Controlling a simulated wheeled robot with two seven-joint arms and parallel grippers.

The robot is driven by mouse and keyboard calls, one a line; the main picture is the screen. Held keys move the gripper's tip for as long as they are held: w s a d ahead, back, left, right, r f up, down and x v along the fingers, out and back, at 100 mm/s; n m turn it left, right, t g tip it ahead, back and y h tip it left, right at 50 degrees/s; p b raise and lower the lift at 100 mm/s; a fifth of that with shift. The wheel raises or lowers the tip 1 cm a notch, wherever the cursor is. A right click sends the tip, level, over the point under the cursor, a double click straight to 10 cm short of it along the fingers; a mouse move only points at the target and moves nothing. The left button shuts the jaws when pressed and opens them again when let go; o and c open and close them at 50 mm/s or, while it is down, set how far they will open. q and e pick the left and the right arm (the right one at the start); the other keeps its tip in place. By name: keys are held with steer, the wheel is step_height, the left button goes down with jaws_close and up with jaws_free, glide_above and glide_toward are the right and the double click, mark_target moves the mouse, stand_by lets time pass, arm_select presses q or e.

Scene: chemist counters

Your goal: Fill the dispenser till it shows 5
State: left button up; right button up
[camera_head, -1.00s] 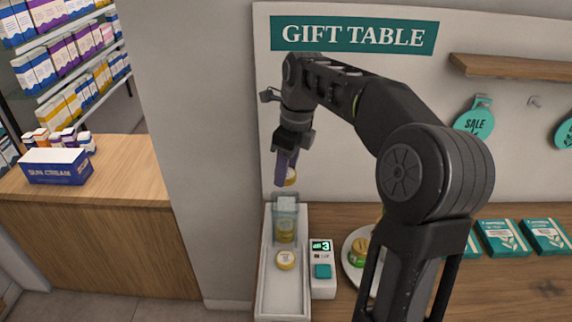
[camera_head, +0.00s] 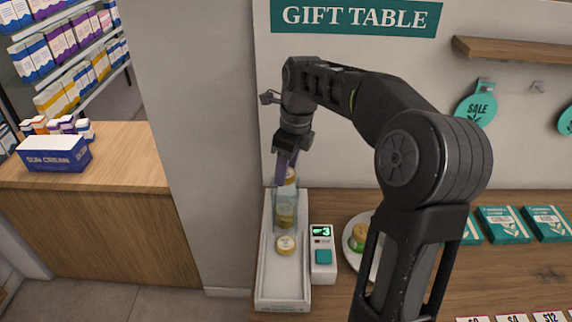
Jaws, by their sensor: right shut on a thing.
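A small white display box (camera_head: 322,262) beside the tray shows a green 3 and has a teal button. My right gripper (camera_head: 287,172) is shut on a yellow tin (camera_head: 291,176) at the tube's top. The fingers partly hide this tin, and I cannot tell how far it is inside. My left gripper is not in view.
A white plate (camera_head: 352,266) with yellow and green tins (camera_head: 358,238) stands right of the display, partly hidden by my right arm. Teal boxes (camera_head: 503,224) lie farther right. A wall stands close behind the tube.

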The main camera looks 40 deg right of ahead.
steer(key=shift+f, duration=0.7)
steer(key=o, duration=1.4)
steer(key=r, duration=0.5)
steer(key=s+r, duration=0.1)
steer(key=r, duration=0.1)
steer(key=shift+d+r, duration=0.25)
steer(key=shift+r, duration=0.1)
steer(key=shift+f, duration=0.1)
